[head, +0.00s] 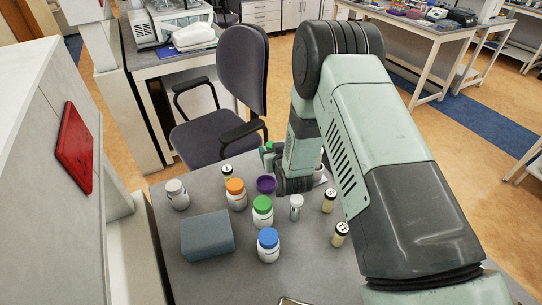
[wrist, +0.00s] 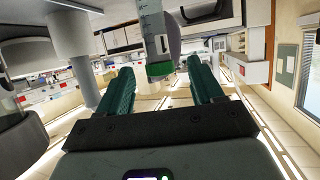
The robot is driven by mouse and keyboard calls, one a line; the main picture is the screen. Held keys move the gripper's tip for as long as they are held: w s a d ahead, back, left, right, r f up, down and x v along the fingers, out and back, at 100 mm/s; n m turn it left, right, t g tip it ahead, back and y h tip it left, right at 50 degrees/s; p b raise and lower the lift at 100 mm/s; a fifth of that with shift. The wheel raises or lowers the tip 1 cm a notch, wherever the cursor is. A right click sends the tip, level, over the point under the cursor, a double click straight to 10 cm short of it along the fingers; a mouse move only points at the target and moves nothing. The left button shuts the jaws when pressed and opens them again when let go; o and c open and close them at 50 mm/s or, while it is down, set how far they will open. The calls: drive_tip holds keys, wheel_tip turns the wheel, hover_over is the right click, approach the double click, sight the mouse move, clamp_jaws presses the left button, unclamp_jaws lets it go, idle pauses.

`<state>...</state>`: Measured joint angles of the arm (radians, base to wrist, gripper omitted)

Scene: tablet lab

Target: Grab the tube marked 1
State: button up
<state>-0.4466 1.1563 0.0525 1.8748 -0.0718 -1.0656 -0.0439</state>
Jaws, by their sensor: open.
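Several small tubes with dark-marked caps stand on the grey table. The tube at the back left (head: 227,172) has a cap mark that looks like 1, but it is small. Two more cream tubes stand at the right, one (head: 329,201) behind the other (head: 340,235); I cannot read their marks surely. My gripper (head: 268,152) is above the back edge of the table, right of the back-left tube and apart from it. In the wrist view its green fingers (wrist: 161,85) are spread. A green-ended grey shape (wrist: 161,69) shows between them; I cannot tell what it is.
White jars with orange (head: 236,195), green (head: 262,212) and blue (head: 268,246) lids stand mid-table. A purple cup (head: 266,184), a grey-white jar (head: 177,195), a clear-looking vial (head: 296,208) and a blue-grey block (head: 207,237) are nearby. A chair (head: 243,75) stands behind.

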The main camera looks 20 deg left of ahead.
sight(270, 145)
drive_tip(key=shift+x, duration=2.7)
drive_tip(key=c, duration=1.1)
